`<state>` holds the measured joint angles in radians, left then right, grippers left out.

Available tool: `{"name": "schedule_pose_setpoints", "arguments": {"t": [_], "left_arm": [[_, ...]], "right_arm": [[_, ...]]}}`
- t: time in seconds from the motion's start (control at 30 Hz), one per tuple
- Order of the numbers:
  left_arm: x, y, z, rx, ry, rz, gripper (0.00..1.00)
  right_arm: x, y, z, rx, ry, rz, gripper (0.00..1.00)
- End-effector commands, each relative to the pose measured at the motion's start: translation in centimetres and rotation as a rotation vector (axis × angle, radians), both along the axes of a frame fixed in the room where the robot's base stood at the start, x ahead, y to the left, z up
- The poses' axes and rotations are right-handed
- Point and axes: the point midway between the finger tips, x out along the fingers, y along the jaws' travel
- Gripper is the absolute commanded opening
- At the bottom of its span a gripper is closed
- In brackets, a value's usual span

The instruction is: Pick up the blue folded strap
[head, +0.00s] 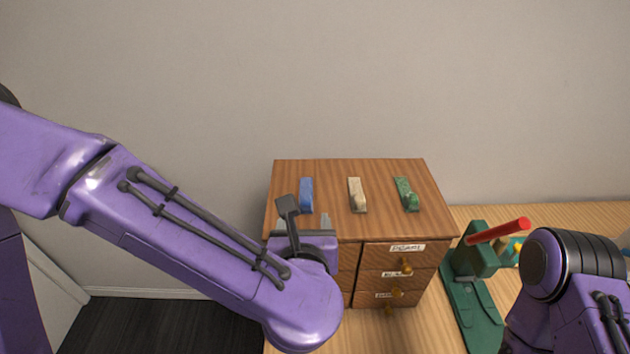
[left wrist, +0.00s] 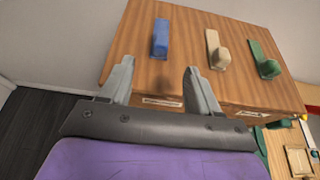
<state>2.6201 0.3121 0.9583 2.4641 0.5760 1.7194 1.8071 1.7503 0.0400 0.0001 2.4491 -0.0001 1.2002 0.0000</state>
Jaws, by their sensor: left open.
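The blue folded strap (head: 306,194) lies on top of a wooden drawer cabinet, leftmost of three straps. It also shows in the left wrist view (left wrist: 160,38), beyond the fingertips and roughly between their lines. My left gripper (left wrist: 156,78) is open and empty, at the front edge of the cabinet top, short of the strap. In the head view the left gripper (head: 300,222) is partly hidden by its own wrist parts. My right arm shows at the lower right of the head view, but its gripper is out of view.
A beige strap (head: 356,194) and a green strap (head: 406,194) lie right of the blue one on the cabinet top (head: 330,175). The cabinet has labelled drawers with knobs. A green press with a red handle (head: 498,231) stands on the table to the right.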

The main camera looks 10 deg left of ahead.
Motion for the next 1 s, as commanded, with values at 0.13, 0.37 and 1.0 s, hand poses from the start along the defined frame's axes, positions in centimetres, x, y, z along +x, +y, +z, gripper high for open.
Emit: {"name": "schedule_pose_setpoints", "arguments": {"t": [0.13, 0.37, 1.0], "left_arm": [[0.9, -0.1, -0.1, -0.003, 0.000, -0.003, 0.62], [4.6, 0.2, -1.7, -0.002, 0.001, -0.015, 0.62], [9.7, 1.3, -3.9, -0.001, -0.001, -0.016, 0.49]], "right_arm": [[-0.1, 0.0, 0.5, 0.000, 0.001, 0.000, 0.43], [-0.1, 0.0, 1.7, 0.000, 0.002, -0.001, 0.43], [0.0, 0.0, 4.7, 0.000, 0.001, 0.000, 0.43]]}}
